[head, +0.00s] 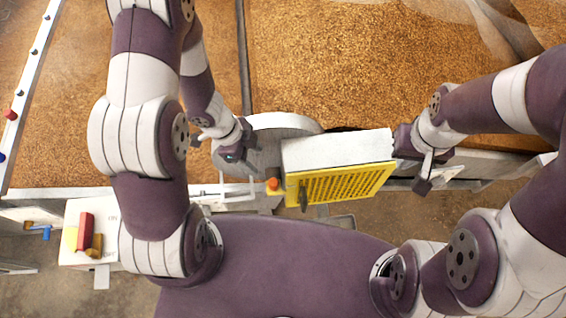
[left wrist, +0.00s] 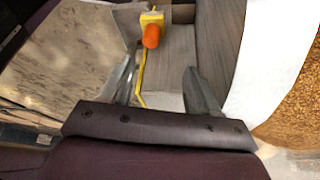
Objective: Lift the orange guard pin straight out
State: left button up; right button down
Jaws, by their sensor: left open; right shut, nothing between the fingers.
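The orange guard pin (head: 273,184) stands at the left end of a yellow perforated guard (head: 345,187), beside a white box (head: 335,149). In the left wrist view the orange pin (left wrist: 152,36) sits in a yellow block, ahead of the fingers and roughly between their lines. My left gripper (head: 232,155) is up and to the left of the pin in the head view. Its fingers (left wrist: 160,75) are apart and empty, not touching the pin. My right gripper (head: 424,178) is shut and empty, just right of the white box. The pin's lower part is hidden.
A round grey plate (head: 268,124) lies behind the pin. White bent rails (head: 236,194) run just left of it. A switch box (head: 103,222) with red and yellow parts is at the left. Grain beds (head: 340,70) fill the back.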

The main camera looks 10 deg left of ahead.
aim_at(271, 182)
pick_arm(q)
jog(key=b+x, duration=0.1)
jog(key=x, duration=0.1)
jog(key=s+b+x, duration=0.1)
jog(key=x, duration=0.2)
jog(key=b+x, duration=0.1)
jog(key=x, duration=0.1)
jog(key=shift+s+d+f, duration=0.25)
jog(key=x, duration=0.1)
jog(key=b+x, duration=0.1)
jog(key=x, duration=0.2)
jog(key=shift+s+f, duration=0.1)
jog(key=shift+s, duration=0.15)
jog(key=shift+w+d, duration=0.1)
jog(key=shift+w, duration=0.1)
grip_shut()
pick_arm(e)
jog(key=f, duration=0.1)
jog(key=s+f, duration=0.1)
jog(key=f, duration=0.1)
jog(key=s+f, duration=0.1)
jog(key=shift+a+f, duration=0.15)
